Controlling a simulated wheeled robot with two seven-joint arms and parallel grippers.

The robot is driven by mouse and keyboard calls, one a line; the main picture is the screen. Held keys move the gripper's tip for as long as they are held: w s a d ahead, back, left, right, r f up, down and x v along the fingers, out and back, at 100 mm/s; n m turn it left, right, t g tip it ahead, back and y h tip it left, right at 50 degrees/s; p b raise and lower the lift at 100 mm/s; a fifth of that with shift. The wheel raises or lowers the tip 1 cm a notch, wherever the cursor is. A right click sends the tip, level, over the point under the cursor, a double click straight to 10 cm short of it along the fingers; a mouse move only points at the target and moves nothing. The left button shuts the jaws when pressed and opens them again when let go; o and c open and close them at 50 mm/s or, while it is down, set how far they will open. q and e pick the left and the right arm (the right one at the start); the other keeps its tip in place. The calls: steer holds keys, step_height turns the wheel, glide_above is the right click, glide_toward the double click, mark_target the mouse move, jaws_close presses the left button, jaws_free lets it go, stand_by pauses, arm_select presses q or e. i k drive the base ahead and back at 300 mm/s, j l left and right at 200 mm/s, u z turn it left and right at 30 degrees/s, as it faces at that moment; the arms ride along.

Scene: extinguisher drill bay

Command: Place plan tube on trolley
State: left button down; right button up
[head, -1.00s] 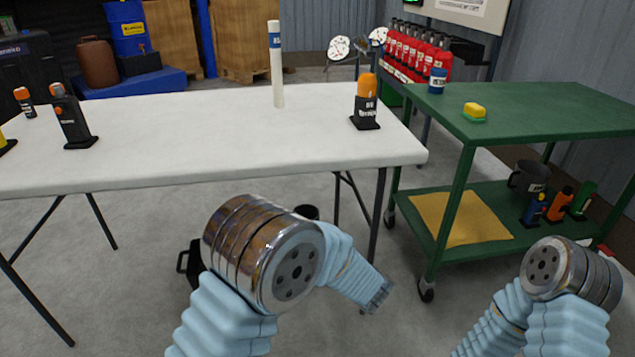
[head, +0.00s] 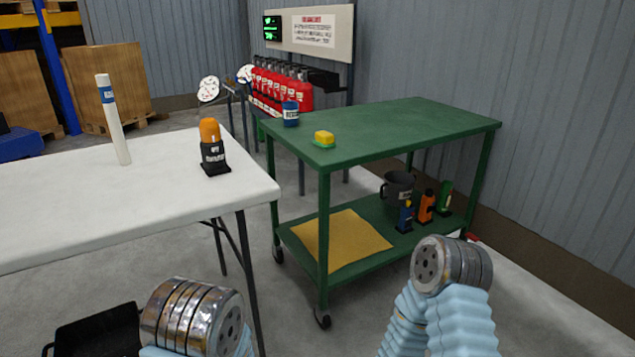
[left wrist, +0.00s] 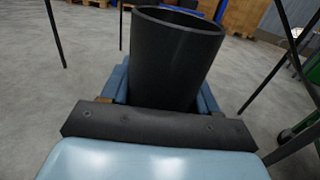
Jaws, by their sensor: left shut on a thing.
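My left gripper (left wrist: 162,95) is shut on a dark, open-ended tube (left wrist: 176,55). The tube's open mouth faces up toward the camera, and the blue fingers sit on both sides of its lower part. Neither gripper shows in the head view, only arm links. The green trolley (head: 400,125) stands right of centre, with a top and a lower shelf. A yellow square mat (head: 340,240) lies bare on the left of its lower shelf. A white tube with a blue band (head: 113,125) stands upright on the white table (head: 60,205).
A dark mug (head: 398,187) and several small bottles stand right on the lower shelf. An orange-topped item (head: 212,150) stands at the table's right end. A black container (head: 95,335) is below.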

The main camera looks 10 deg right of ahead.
mark_target(385, 120)
steer(key=i+l, duration=0.1)
steer(key=l, duration=0.45)
steer(key=i+l, duration=0.1)
steer(key=l, duration=1)
steer(key=i+l, duration=0.15)
steer(key=l, duration=0.4)
